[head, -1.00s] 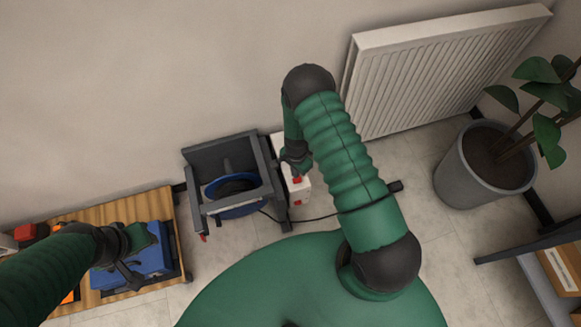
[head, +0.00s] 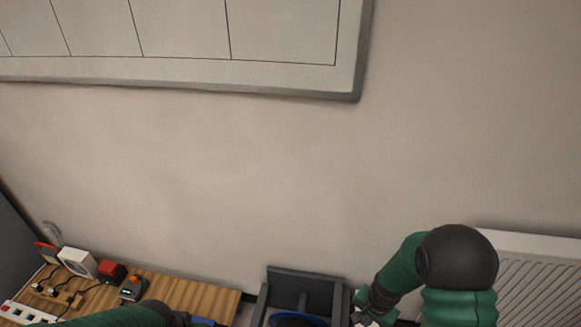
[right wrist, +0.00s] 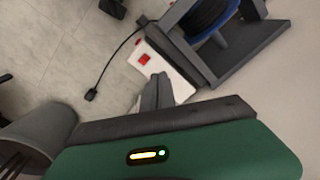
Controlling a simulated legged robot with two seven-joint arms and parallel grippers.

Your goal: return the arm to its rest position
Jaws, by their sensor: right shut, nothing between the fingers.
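My right arm comes down at the lower right of the head view, bent at its dark elbow. Its gripper (head: 366,312) is low in that view, beside the grey reel stand (head: 305,277). In the right wrist view the gripper's fingers (right wrist: 157,92) are together with nothing between them. They appear in front of a white box (right wrist: 172,72) with a red switch; I cannot tell whether they touch it. My left arm shows only as a green sleeve and dark wrist at the bottom left of the head view; its jaws are cut off.
A wooden bench (head: 190,292) with small devices and cables stands at the lower left. A radiator (head: 545,285) is at the right. A whiteboard (head: 180,35) hangs above on the bare wall. The right wrist view shows a grey plant pot (right wrist: 38,132) and open floor.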

